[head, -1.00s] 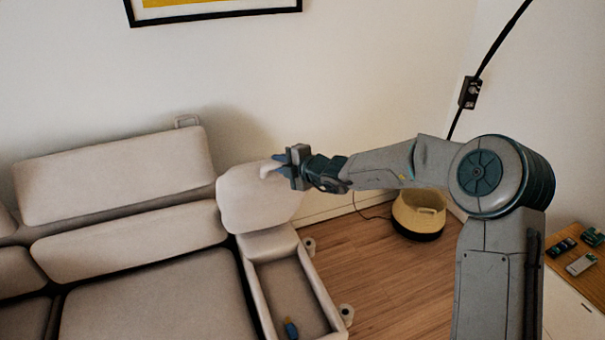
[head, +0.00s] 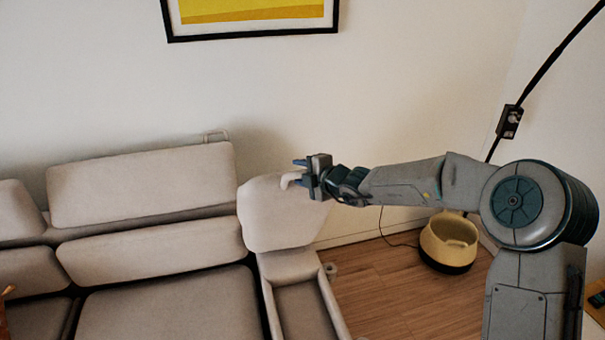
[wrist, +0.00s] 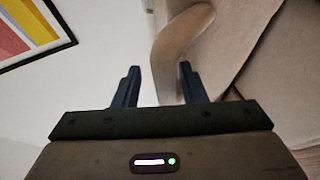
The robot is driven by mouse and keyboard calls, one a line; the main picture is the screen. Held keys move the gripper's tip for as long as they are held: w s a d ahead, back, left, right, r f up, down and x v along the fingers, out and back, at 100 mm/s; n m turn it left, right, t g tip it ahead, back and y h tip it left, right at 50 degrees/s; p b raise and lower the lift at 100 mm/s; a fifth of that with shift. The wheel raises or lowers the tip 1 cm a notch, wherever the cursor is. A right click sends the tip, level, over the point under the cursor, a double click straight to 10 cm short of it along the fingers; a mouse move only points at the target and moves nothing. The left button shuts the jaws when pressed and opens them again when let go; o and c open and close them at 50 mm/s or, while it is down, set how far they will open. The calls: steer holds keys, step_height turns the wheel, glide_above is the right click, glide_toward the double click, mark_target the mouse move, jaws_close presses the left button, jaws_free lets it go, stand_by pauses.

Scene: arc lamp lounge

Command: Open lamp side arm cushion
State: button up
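The lamp side arm cushion (head: 283,215) is a pale beige pad standing raised at the back end of the sofa's right arm. The arm's long narrow compartment (head: 304,312) lies uncovered in front of it. My gripper (head: 300,172) is at this tab, beside the cushion's top right. In the wrist view its two dark fingers (wrist: 158,85) are apart, with the tab's end between them; whether they touch it I cannot tell.
The beige sofa (head: 170,305) fills the lower left. A black lamp pole with a switch box (head: 510,121) stands at the right, near a cream and black basket (head: 448,242) on the wood floor. A framed picture (head: 252,12) hangs on the wall.

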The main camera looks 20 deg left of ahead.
steer(key=shift+d+f, duration=0.1)
steer(key=shift+f, duration=0.15)
steer(key=shift+s+d+r, duration=0.15)
steer(key=shift+s+d, duration=0.05)
steer(key=shift+d, duration=0.25)
steer(key=v, duration=1.2)
steer(key=shift+s+d+r, duration=0.15)
steer(key=shift+d+r, duration=0.1)
steer(key=shift+r, duration=0.2)
